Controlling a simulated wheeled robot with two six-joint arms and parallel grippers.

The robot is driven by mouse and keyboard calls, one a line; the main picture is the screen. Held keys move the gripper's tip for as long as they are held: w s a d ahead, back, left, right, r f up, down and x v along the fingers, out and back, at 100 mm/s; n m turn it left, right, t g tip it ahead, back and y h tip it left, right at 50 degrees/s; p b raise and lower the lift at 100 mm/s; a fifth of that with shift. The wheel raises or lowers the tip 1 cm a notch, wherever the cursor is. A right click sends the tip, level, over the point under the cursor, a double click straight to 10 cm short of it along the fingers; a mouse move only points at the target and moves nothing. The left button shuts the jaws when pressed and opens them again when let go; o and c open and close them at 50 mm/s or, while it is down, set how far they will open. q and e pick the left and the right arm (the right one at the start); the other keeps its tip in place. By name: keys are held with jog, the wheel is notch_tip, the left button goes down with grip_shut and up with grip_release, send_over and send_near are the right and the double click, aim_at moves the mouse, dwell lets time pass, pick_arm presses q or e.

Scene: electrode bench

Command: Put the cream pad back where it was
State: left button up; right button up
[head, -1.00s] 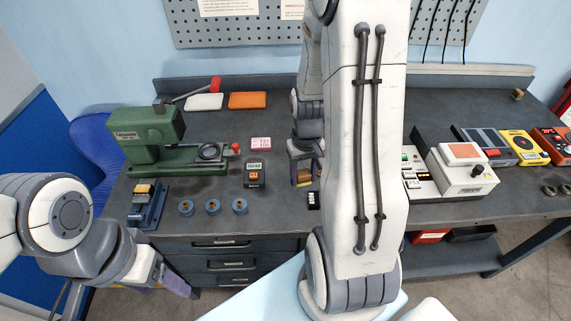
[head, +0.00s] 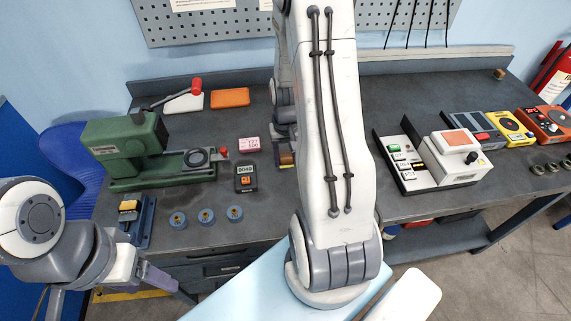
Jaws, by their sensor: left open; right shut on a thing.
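A whitish pad (head: 190,101), the only loose pale pad I see, lies flat at the back left of the bench beside an orange pad (head: 230,97). My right gripper (head: 286,158) is low over the middle of the bench, partly hidden by my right arm. It is shut on a small brownish-yellow thing (head: 286,160), too small and covered to identify. My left gripper (head: 168,283) is open and empty, in front of the bench at the lower left.
The green press (head: 125,150) stands at left. A white machine with an orange top (head: 455,155) stands at right. My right arm hides the bench middle.

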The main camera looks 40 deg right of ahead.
aim_at(286, 167)
jog(key=shift+w+f, duration=0.2)
notch_tip(286, 167, down, 3)
jog(key=shift+f+p, duration=0.1)
jog(key=shift+p, duration=0.35)
jog(key=shift+f, duration=0.35)
jog(key=shift+f, duration=0.15)
jog(key=o, duration=1.2)
